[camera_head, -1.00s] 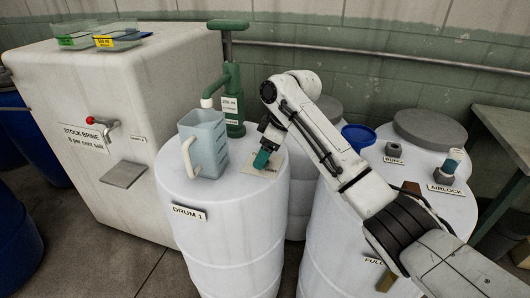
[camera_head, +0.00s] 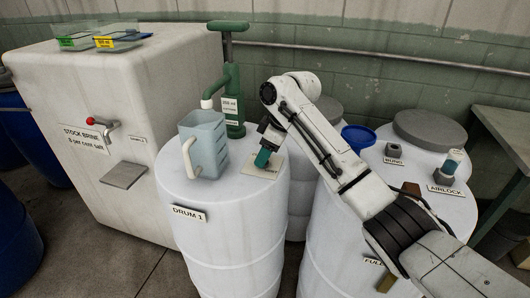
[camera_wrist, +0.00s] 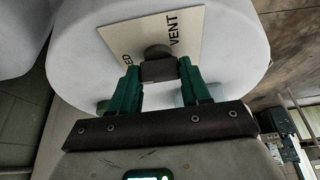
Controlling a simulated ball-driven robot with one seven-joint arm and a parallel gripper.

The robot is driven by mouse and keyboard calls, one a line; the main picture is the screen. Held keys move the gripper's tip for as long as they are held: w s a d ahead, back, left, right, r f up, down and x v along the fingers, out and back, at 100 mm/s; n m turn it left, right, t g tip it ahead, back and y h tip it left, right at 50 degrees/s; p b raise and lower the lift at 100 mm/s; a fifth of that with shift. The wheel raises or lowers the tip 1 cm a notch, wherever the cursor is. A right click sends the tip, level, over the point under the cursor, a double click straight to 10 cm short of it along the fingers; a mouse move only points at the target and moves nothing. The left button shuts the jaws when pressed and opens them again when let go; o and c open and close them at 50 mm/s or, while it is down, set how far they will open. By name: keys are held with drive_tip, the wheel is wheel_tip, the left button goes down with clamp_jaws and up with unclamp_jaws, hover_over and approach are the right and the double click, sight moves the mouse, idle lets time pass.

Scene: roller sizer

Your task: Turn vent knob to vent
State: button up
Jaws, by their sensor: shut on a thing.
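The vent knob (camera_wrist: 158,66) is a dark block on a pale label plate (camera_wrist: 190,35) on top of DRUM 1. In the wrist view "VENT" reads at the right of the plate and part of another word ending in "ED" at the left. My gripper (camera_wrist: 158,78) has its green fingers shut on the knob, one on each side. In the head view my gripper (camera_head: 263,158) is over the label plate (camera_head: 264,163) on the white drum (camera_head: 225,225), and the knob is hidden there. I cannot tell exactly which word the knob points to.
A translucent jug (camera_head: 207,142) stands just left of my gripper on the same drum. A green hand pump (camera_head: 233,95) rises behind it. A second drum (camera_head: 335,225), with an airlock (camera_head: 451,165), lies under my arm at right. A white brine tank (camera_head: 130,70) stands at left.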

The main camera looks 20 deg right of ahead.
drive_tip(key=shift+r+m+p, duration=0.15)
drive_tip(key=shift+m+p, duration=0.15)
drive_tip(key=shift+p, duration=0.2)
drive_tip(key=m+p, duration=0.1)
drive_tip(key=p, duration=0.1)
drive_tip(key=m+p, duration=0.1)
drive_tip(key=p, duration=0.1)
drive_tip(key=shift+s+a+r+m+t+h, duration=0.1)
drive_tip(key=shift+a+r+m+t+h, duration=0.05)
drive_tip(key=shift+m+t+h, duration=0.2)
drive_tip(key=m+h+p, duration=0.1)
drive_tip(key=m+p, duration=0.1)
drive_tip(key=p, duration=0.1)
drive_tip(key=m+t+h+p, duration=0.1)
drive_tip(key=m+p, duration=0.2)
drive_tip(key=shift+a+m, duration=0.1)
drive_tip(key=shift+m, duration=0.15)
drive_tip(key=m, duration=0.1)
drive_tip(key=m+h+p, duration=0.1)
drive_tip(key=m, duration=0.1)
drive_tip(key=m+h, duration=0.1)
drive_tip(key=shift+a+f+p, duration=0.1)
drive_tip(key=shift+f+p, duration=0.15)
drive_tip(key=shift+p, duration=0.1)
drive_tip(key=m, duration=0.2)
drive_tip(key=m+h, duration=0.1)
drive_tip(key=m, duration=0.2)
drive_tip(key=shift+g+h+b, duration=0.25)
drive_tip(key=shift+b, duration=0.15)
